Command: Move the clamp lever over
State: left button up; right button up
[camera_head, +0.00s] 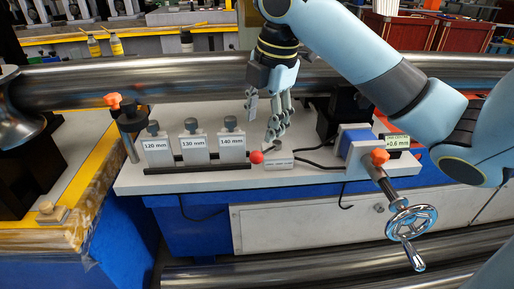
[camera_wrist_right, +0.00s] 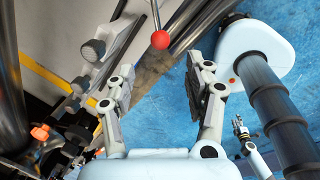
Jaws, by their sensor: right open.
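The clamp lever with its red ball knob (camera_head: 256,157) sits on the bench, just right of the block marked 140 mm, beside a small grey block (camera_head: 279,163). In the right wrist view the red knob (camera_wrist_right: 160,40) is ahead of the fingers, between their lines, on a thin rod. My right gripper (camera_head: 268,112) is open and empty, above and slightly right of the knob, fingers pointing down; it also shows in the right wrist view (camera_wrist_right: 161,100). A small gripper, seemingly my left (camera_wrist_right: 239,126), is far off in the right wrist view; its opening is unclear.
A long steel tube (camera_head: 180,82) runs behind the right gripper. Gauge blocks marked 120, 130 and 140 mm (camera_head: 231,143) stand left of the lever. A handwheel (camera_head: 411,222) and a blue unit with a +0.6 mm display (camera_head: 396,141) are at right.

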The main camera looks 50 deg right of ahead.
aim_at(257, 152)
jog(key=f, duration=0.3)
jog(key=w+f+b, duration=0.1)
jog(key=f, duration=0.2)
jog(key=w+f, duration=0.1)
jog(key=f, duration=0.2)
jog(key=shift+f+b, duration=0.3)
jog(key=shift+b, duration=0.05)
jog(key=shift+c, duration=0.4)
grip_shut()
